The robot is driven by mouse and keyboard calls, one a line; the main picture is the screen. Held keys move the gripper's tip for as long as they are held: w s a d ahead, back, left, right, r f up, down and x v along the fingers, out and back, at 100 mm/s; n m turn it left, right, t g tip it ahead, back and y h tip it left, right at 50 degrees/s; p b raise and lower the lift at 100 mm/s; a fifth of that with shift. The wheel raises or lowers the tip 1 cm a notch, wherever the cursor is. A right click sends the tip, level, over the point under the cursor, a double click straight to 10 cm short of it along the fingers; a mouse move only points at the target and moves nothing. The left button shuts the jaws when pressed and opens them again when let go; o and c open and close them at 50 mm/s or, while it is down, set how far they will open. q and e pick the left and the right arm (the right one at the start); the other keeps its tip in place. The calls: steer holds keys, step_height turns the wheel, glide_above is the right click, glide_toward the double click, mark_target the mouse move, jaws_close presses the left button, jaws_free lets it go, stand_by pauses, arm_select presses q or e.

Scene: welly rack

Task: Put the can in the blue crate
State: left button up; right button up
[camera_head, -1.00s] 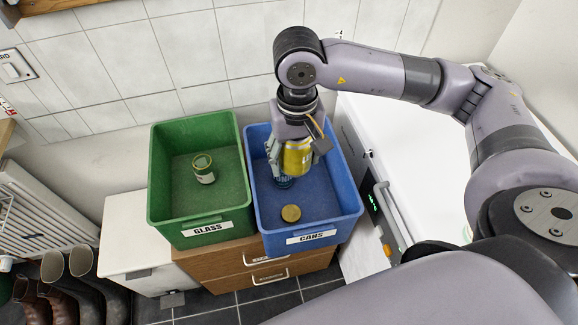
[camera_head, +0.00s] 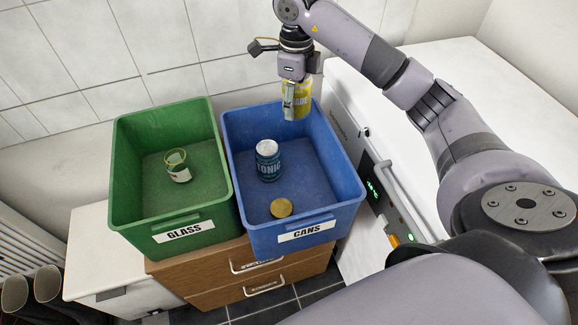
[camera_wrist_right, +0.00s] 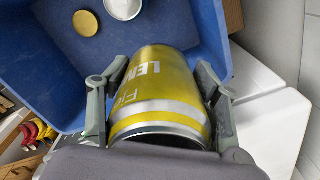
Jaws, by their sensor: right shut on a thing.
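A yellow can (camera_head: 301,102) is held by my right gripper (camera_head: 290,98) above the back right part of the blue crate (camera_head: 262,240). In the right wrist view the yellow can (camera_wrist_right: 160,95) lies between the two fingers (camera_wrist_right: 158,98), which grip its sides. The crate (camera_wrist_right: 60,100) shows beyond it, and its front label reads CANS. A tonic can (camera_head: 268,161) stands in the crate, with a round gold-topped thing (camera_head: 281,208) nearer its front. My left gripper is not in view.
A green crate (camera_head: 140,236) labelled GLASS stands left of the blue one and holds a jar (camera_head: 177,166). A white appliance (camera_head: 372,165) stands close on the right. Tiled wall (camera_head: 165,50) is behind. The blue crate's floor has free room around its contents.

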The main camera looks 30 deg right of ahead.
step_height(320, 180, down, 14)
steer(key=shift+r, duration=0.1)
steer(key=shift+f, duration=2.45)
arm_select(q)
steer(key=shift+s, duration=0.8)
arm_select(e)
steer(key=o, duration=0.5)
steer(key=shift+f, duration=0.1)
steer(key=o, duration=0.5)
arm_select(q)
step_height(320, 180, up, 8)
steer(key=p, duration=0.8)
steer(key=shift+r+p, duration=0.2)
steer(key=shift+p, duration=0.15)
arm_select(e)
step_height(320, 180, up, 12)
steer(key=shift+r, duration=0.15)
